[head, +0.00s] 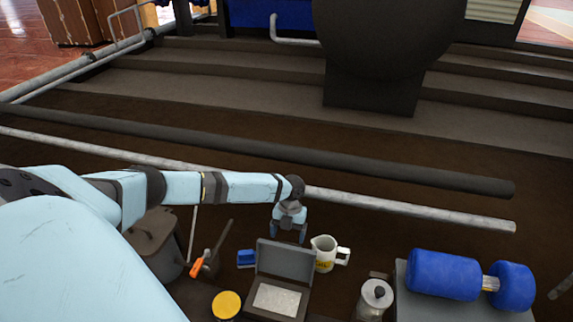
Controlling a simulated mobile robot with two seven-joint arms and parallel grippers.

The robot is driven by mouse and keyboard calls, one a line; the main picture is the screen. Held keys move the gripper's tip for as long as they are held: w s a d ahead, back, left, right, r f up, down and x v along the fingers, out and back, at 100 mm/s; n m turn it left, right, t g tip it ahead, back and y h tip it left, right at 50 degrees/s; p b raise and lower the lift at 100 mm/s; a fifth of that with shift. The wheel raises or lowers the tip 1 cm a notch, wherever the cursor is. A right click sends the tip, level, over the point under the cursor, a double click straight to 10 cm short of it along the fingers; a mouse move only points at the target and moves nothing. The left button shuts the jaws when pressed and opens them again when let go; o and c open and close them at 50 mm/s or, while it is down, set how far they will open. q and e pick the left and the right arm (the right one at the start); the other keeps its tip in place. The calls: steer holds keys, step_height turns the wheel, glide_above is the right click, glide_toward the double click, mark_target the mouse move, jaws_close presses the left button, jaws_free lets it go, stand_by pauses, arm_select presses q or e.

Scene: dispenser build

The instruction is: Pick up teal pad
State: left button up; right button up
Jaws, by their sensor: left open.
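I cannot make out a clearly teal pad. A small blue block (246,258) lies just left of the open dark case (286,262); I cannot tell whether it is the pad. The case holds a pale grey slab (276,299). My left gripper (288,238) is open and empty, pointing down, behind the case's raised lid and left of the white jug. It is apart from the blue block, to its upper right in the picture. My right gripper is not in view.
A white jug (323,254) stands right of the case. A lidded metal jar (375,297), a blue dumbbell-shaped object (446,275) on a grey block, a yellow-topped can (227,305), an orange-tipped tool (197,267) and a dark bin (158,243) surround it. Long pipes (300,154) cross behind.

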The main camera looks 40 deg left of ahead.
arm_select(q)
steer(key=shift+s+d+f, duration=0.1)
steer(key=shift+f, duration=0.35)
steer(key=b+x, duration=0.2)
steer(key=x, duration=0.1)
steer(key=shift+f, duration=0.3)
steer(key=shift+s+f, duration=0.15)
steer(key=shift+f, duration=0.05)
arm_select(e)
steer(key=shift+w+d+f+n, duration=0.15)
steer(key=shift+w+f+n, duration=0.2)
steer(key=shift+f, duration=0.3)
arm_select(q)
steer(key=shift+r, duration=0.1)
steer(key=c, duration=1)
steer(key=shift+r, duration=0.1)
steer(key=shift+c, duration=0.2)
